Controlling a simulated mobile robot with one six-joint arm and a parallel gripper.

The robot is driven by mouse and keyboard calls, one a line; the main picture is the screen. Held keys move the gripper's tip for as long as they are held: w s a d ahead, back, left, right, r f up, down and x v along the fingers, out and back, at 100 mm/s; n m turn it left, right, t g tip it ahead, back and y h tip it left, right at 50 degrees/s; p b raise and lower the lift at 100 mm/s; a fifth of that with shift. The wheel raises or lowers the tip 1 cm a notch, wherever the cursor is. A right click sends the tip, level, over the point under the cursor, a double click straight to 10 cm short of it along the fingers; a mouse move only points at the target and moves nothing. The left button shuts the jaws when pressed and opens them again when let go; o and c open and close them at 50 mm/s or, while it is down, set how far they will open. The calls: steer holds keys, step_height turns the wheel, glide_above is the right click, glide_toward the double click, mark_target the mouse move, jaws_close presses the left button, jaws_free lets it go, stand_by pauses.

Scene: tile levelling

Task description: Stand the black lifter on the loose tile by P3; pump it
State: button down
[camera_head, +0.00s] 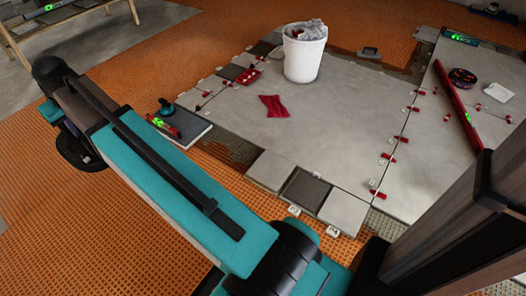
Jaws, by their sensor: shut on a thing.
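My gripper (68,127) is at the far left, partly hidden behind my teal arm. It is shut on a black rounded thing with a small pale mark, which looks like the black lifter (77,152); its underside and the fingertips are hard to make out. They are over the orange floor, well to the left of the tiles by P3. The P3 label (294,210) stands at the front edge of the tile row, by a dark grey tile (305,190). That tile lies between two paler tiles; whether it is loose does not show.
A teal-topped suction cup (165,107) and a red level (163,127) lie on a separate tile (190,134). A white bucket (304,57), a red cloth (273,105) and a long red bar (455,97) are on the large tiles. The P4 label (332,231) is right of P3.

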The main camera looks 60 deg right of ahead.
steer(key=s+d+f+b, duration=0.1)
steer(key=s+d+f, duration=0.2)
steer(key=d+f, duration=0.65)
steer(key=s+d+f+b, duration=0.15)
steer(key=d+f, duration=0.35)
steer(key=d, duration=0.9)
steer(key=s+d+f+b, duration=0.1)
steer(key=s+d+f, duration=0.2)
steer(key=d+f, duration=0.65)
steer(key=s+d+f+b, duration=0.1)
steer(key=s+d+f, duration=0.8)
steer(key=s+d, duration=0.3)
steer(key=s+d+f+b, duration=0.1)
steer(key=s+d+f, duration=0.9)
steer(key=s+d, duration=0.2)
steer(key=s, duration=0.2)
steer(key=shift+s+d+f, duration=0.15)
steer(key=shift+s+d, duration=0.15)
steer(key=shift+s, duration=0.05)
steer(key=shift+f+b, duration=0.25)
steer(key=shift+b, duration=0.15)
steer(key=shift+f+b, duration=1.7)
steer(key=shift+f, duration=1.25)
steer(key=shift+f, duration=0.45)
